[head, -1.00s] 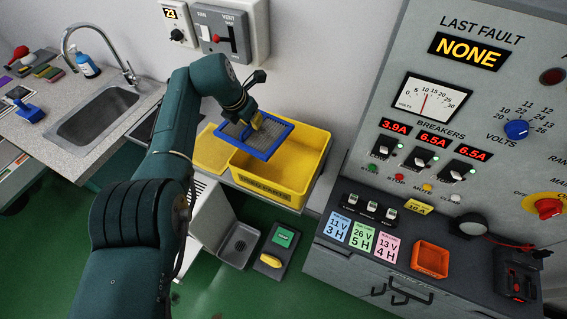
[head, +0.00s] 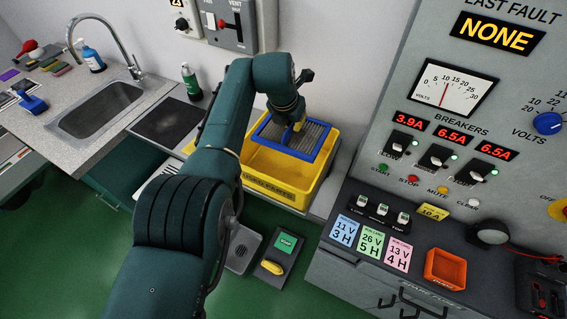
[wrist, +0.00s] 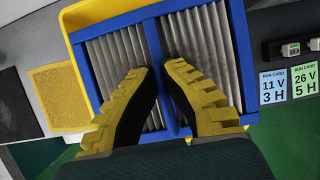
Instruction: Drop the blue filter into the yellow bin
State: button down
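The blue filter (head: 315,136) has a blue frame with grey pleats and a middle bar. My gripper (head: 298,125) is shut on that middle bar and holds the filter from above. The yellow bin (head: 272,186) stands on the bench, and the filter is over its back part, roughly level. In the wrist view my gripper (wrist: 158,70) has a finger on each side of the bar of the filter (wrist: 104,60). A yellow rim of the bin (wrist: 77,16) shows past the filter's upper left corner there. The gap between filter and bin floor is hard to judge.
A flat yellow pad (wrist: 58,95) lies left of the bin. A control panel (head: 400,165) rises close on the right, and the wall is behind. A green bottle (head: 191,84), dark plate (head: 168,121) and sink (head: 100,108) are to the left.

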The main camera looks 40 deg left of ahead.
jog(key=shift+f, duration=0.45)
jog(key=c, duration=1.2)
grip_release()
jog(key=shift+o, duration=0.2)
jog(key=shift+r, duration=0.15)
jog(key=v, duration=1.1)
jog(key=shift+s+r, duration=0.25)
jog(key=shift+r, duration=0.1)
jog(key=shift+d, duration=0.1)
